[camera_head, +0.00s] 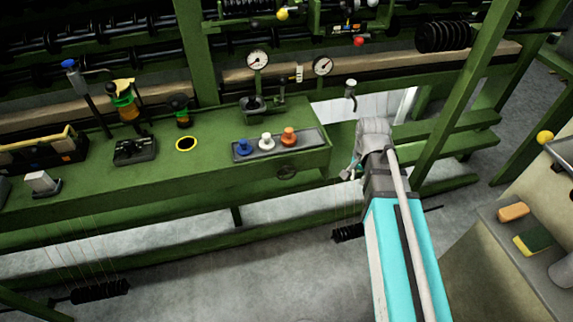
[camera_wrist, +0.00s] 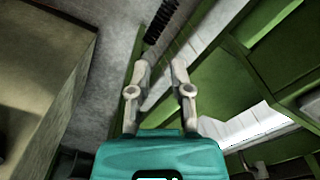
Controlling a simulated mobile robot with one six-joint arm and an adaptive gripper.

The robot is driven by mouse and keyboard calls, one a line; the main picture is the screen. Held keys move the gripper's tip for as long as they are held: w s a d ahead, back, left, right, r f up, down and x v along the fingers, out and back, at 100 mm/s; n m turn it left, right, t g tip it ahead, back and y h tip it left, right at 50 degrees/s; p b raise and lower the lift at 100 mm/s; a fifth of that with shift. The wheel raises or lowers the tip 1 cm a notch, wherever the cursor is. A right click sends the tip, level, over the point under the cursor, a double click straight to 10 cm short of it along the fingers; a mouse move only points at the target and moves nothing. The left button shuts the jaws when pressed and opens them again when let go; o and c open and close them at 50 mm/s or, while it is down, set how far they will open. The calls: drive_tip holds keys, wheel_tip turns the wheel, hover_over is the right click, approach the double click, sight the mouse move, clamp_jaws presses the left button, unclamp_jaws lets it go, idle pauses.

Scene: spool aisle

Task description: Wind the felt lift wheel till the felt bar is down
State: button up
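My gripper (camera_head: 352,172) is right of the bench end, apart from the round part. In the wrist view my gripper (camera_wrist: 160,68) has its two fingers spread with nothing between them. The round part is not clearly visible there.
A tray (camera_head: 243,153) with blue, white and orange knobs lies on the bench. Two gauges (camera_head: 257,61) stand behind it. Green rails (camera_head: 450,125) cross at right. A beige cabinet (camera_wrist: 40,80) is left in the wrist view. A black spool (camera_wrist: 162,20) is beyond the fingers.

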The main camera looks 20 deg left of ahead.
drive_tip(key=w+a+r+m+p, duration=0.2)
drive_tip(key=a+r+m+p, duration=0.15)
drive_tip(key=a, duration=0.65)
wheel_tip(320, 180, up, 4)
drive_tip(key=r+m+p, duration=0.1)
drive_tip(key=m+p, duration=0.2)
drive_tip(key=p, duration=0.1)
hover_over(290, 172)
drive_tip(key=shift+w+a+f, duration=0.1)
drive_tip(key=shift+f, duration=0.15)
drive_tip(key=shift+f+b, duration=0.15)
drive_tip(key=shift+b, duration=0.25)
wheel_tip(290, 172, down, 14)
drive_tip(key=b, duration=1.3)
drive_tip(key=shift+r, duration=0.2)
clamp_jaws()
